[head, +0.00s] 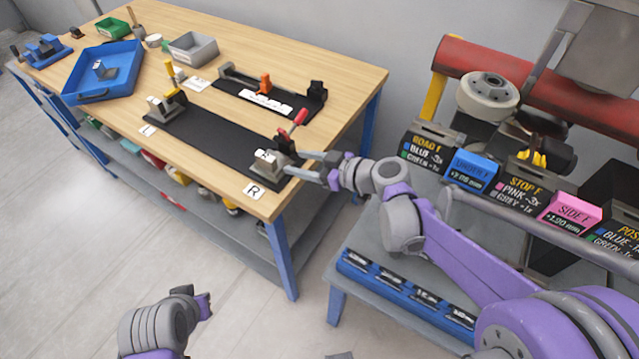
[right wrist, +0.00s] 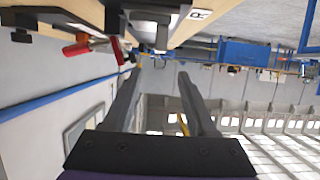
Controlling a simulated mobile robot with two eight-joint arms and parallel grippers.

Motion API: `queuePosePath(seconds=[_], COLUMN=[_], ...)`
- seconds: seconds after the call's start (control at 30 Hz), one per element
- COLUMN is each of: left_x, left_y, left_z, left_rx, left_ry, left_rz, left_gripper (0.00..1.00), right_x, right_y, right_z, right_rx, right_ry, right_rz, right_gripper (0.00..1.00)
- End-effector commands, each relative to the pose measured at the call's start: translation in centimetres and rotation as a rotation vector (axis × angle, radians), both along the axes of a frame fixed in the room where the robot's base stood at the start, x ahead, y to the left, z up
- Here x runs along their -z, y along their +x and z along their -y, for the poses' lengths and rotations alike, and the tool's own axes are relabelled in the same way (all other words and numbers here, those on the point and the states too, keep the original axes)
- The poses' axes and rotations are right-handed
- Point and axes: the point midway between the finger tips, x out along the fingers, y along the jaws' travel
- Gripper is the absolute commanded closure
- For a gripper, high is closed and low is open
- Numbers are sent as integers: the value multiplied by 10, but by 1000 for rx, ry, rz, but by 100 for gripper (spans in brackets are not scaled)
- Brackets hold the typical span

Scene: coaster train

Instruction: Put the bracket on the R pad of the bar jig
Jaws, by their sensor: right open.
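The bar jig (head: 215,142) is a long black plate on the wooden table, with a yellow-handled clamp at its left end and a red-handled clamp (head: 292,125) at its right end. A grey angled piece with a small white label, seemingly the bracket (head: 268,160), sits at the right end beside the R card (head: 254,191). The pad under it is hidden. My right gripper (head: 302,163) is open, just right of that piece. In the right wrist view its fingers (right wrist: 160,90) are apart with nothing held between them. My left gripper (head: 205,303) is low, away from the table; its jaw opening is unclear.
A blue tray (head: 78,92) holding a grey-blue labelled piece (head: 104,71), a grey bin (head: 193,48) and a green bin (head: 112,27) stand farther back. A second black fixture (head: 228,97) lies behind the jig. A blue-edged bench with labelled boxes (head: 470,172) is at right.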

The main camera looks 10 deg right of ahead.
Motion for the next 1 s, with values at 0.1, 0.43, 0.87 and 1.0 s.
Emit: queuePosePath(seconds=[0.1, 0.43, 0.87, 1.0], left_x=[0, 0, 0, 0], left_y=[0, 0, 0, 0], left_z=[0, 0, 0, 0], left_rx=[0, 0, 0, 0], left_ry=[0, 0, 0, 0], left_rz=[0, 0, 0, 0], left_gripper=[100, 100, 100, 100], right_x=[0, 42, 83, 84], right_y=[-3, -117, -229, -231], right_z=[0, 12, 94, 97], right_rx=[0, 195, 729, 750], right_ry=[-3, -139, -296, -298], right_rz=[-10, -462, -716, -717], right_gripper=[43, 43, 43, 43])
